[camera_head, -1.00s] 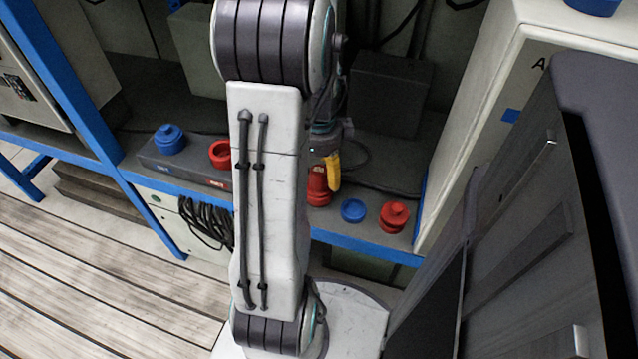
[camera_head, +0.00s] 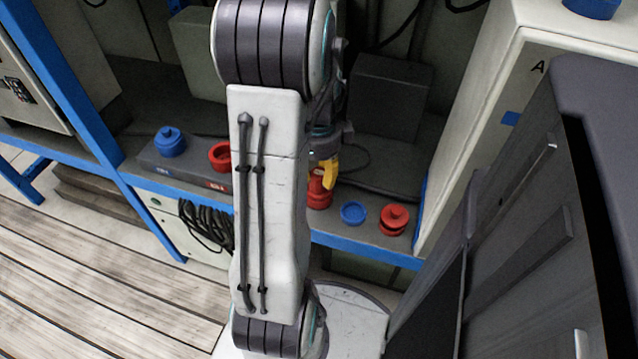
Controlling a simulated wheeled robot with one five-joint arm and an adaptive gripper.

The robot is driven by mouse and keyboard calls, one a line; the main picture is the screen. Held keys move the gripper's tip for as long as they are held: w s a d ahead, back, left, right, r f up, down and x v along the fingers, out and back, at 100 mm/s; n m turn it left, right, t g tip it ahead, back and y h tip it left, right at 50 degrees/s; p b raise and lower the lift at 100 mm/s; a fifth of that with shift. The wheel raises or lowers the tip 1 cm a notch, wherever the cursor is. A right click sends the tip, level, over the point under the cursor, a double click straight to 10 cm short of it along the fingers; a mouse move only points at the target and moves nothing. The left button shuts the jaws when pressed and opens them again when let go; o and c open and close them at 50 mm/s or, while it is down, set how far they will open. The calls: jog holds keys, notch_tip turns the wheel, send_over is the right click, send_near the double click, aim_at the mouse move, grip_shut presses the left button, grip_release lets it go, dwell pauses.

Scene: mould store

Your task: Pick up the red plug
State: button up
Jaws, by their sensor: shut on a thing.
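My gripper (camera_head: 326,176) is at the shelf's front part, right of my upright arm link, with one yellow finger in clear view. It is shut on a red plug (camera_head: 318,199), whose upper part is partly hidden by the finger and whose left side is close to my arm. The plug appears upright at shelf level; I cannot tell whether it touches the shelf. A second red piece with a knob on top (camera_head: 393,218) stands on the shelf to the right.
A blue ring (camera_head: 353,213) lies between the two red pieces. On the left, a dark block (camera_head: 190,172) bears a blue piece (camera_head: 170,141) and a red ring (camera_head: 219,156). A dark box (camera_head: 392,95) stands behind. A white cabinet (camera_head: 475,130) bounds the right.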

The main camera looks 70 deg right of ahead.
grip_shut()
jog(key=shift+r, duration=0.1)
